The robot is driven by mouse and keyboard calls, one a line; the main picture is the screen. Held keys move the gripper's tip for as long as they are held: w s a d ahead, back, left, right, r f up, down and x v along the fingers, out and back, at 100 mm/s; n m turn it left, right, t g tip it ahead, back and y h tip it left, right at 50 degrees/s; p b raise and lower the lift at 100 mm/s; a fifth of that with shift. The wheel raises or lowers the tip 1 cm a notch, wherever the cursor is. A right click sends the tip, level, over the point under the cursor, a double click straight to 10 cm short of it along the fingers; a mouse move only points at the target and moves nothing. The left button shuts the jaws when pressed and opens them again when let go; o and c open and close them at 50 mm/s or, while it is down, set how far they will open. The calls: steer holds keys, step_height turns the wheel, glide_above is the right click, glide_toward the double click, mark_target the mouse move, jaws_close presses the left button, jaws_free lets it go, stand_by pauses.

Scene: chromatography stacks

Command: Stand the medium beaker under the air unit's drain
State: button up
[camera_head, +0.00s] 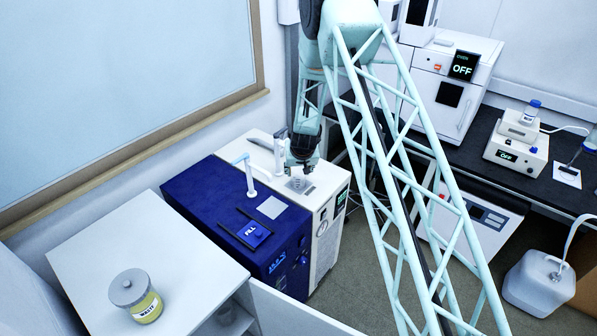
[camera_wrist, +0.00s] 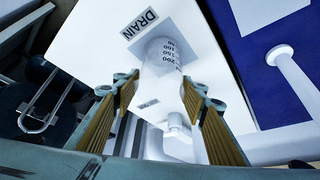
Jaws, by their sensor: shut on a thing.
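The medium beaker (camera_wrist: 163,62), pale with dark graduation marks, shows between my fingers in the wrist view. My gripper (camera_wrist: 160,95) is shut on it; its tan-padded fingers lie on either side. A sign reading DRAIN (camera_wrist: 139,24) lies on the white unit's top, close beside the beaker. A white spout-like part (camera_wrist: 178,138) shows near the beaker; I cannot tell whether they touch. In the head view my gripper (camera_head: 303,165) is over the top of the white unit (camera_head: 322,200), near a grey grille (camera_head: 299,185). The beaker is not distinguishable there.
A dark blue unit (camera_head: 205,205) marked FILL, with an upright white spout (camera_head: 249,175), stands beside the white unit. A yellow WASTE jar (camera_head: 136,295) sits on the white cabinet (camera_head: 80,265). A black bench (camera_head: 480,165) with an oven (camera_head: 450,85) is at right.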

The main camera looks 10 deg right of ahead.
steer(key=o, duration=0.9)
steer(key=shift+r, duration=0.15)
steer(key=shift+r, duration=0.15)
steer(key=shift+v, duration=5.85)
steer(key=shift+r, duration=0.1)
